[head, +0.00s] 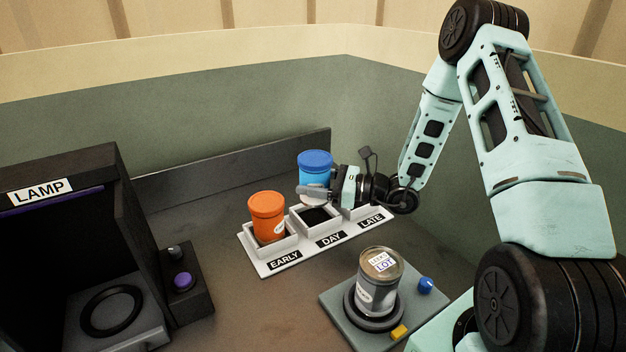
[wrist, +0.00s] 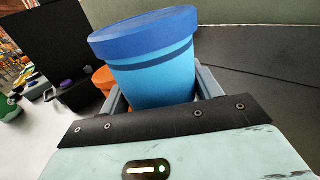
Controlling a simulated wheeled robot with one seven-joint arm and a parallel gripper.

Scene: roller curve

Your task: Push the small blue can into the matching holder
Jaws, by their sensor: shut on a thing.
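The blue can (head: 315,166), with a darker blue lid, is between the jaws of my gripper (head: 316,190). It also fills the middle of the wrist view (wrist: 155,70), upright to slightly tilted, with a finger on each side. The pale holder tray (head: 264,268) has square compartments labelled EARLY, DAY and LATE. The DAY compartment (head: 315,216) looks empty and dark inside. The can appears above or just behind it; the exact gap is hidden by my gripper. The LATE compartment is partly covered by my gripper.
An orange can (head: 267,214) stands in the EARLY compartment. A dark LAMP box (head: 60,215) is at left. A low dark wall (head: 240,168) runs behind the tray.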

